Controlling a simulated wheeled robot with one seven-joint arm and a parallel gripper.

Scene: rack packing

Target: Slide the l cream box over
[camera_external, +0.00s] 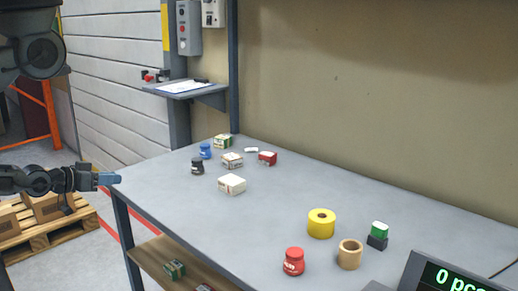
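The cream box (231,185) lies flat on the grey table, near its left front edge. It looks off-white and is the largest box in that group. My gripper (110,178), with blue fingertips, is at the left, by the table's left corner and well apart from the cream box. Its fingers point right. The view does not show whether they are apart, and no held thing shows.
A dark jar (197,166), blue jar (205,151), patterned box (232,160), green box (222,140) and red box (268,157) stand behind the cream box. A yellow roll (321,231) and red jar (293,266) stand to the right. Mid-table is clear.

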